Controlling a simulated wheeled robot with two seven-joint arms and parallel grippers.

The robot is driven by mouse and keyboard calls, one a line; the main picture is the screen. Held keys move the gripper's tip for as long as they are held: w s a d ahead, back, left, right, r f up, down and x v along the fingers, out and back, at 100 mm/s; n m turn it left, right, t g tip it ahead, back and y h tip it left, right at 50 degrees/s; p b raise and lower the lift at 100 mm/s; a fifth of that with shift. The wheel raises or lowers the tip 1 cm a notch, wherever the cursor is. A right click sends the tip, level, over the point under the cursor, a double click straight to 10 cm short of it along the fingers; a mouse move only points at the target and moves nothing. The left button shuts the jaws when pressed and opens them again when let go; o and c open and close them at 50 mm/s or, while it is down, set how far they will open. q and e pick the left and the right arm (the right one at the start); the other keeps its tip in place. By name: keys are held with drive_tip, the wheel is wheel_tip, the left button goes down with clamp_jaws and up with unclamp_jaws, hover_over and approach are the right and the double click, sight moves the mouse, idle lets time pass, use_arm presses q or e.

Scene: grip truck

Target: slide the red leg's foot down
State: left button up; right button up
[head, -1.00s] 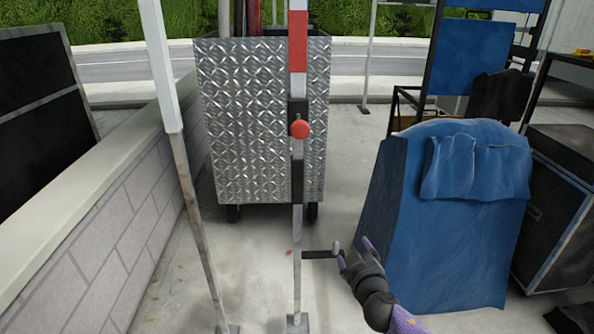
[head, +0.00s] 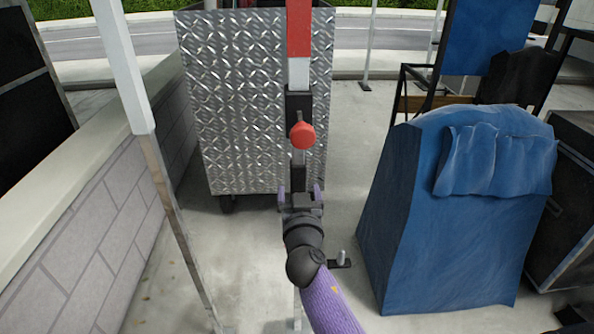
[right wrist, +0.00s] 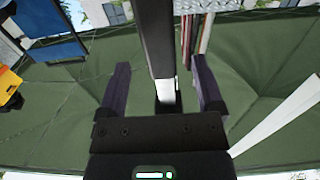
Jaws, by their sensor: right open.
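The red leg (head: 299,30) stands upright in front of the diamond-plate box, with a red band at the top. A black clamp with a red knob (head: 303,135) sits on it. My right gripper (head: 302,190) is at the leg just below the clamp, its purple fingers open on either side. In the right wrist view the leg (right wrist: 158,40) passes between the open fingers (right wrist: 163,88), with a gap on both sides. The leg's low end (head: 297,324) shows at the bottom of the head view; my arm hides part of the leg above it. My left gripper is out of view.
A black side bracket with a grey peg (head: 342,259) sticks out right of the leg. A second pale leg (head: 125,70) stands left, near a block wall (head: 100,215). The metal box (head: 250,100) is behind; a blue-covered object (head: 450,220) is right.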

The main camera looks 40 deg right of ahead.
sight(298, 183)
drive_tip(key=b+x, duration=0.1)
drive_tip(key=x, duration=0.4)
drive_tip(key=shift+d+f, duration=0.1)
drive_tip(key=shift+f, duration=0.1)
drive_tip(key=shift+w+d+r, duration=0.1)
drive_tip(key=shift+w+d, duration=0.25)
drive_tip(key=shift+w, duration=0.25)
clamp_jaws()
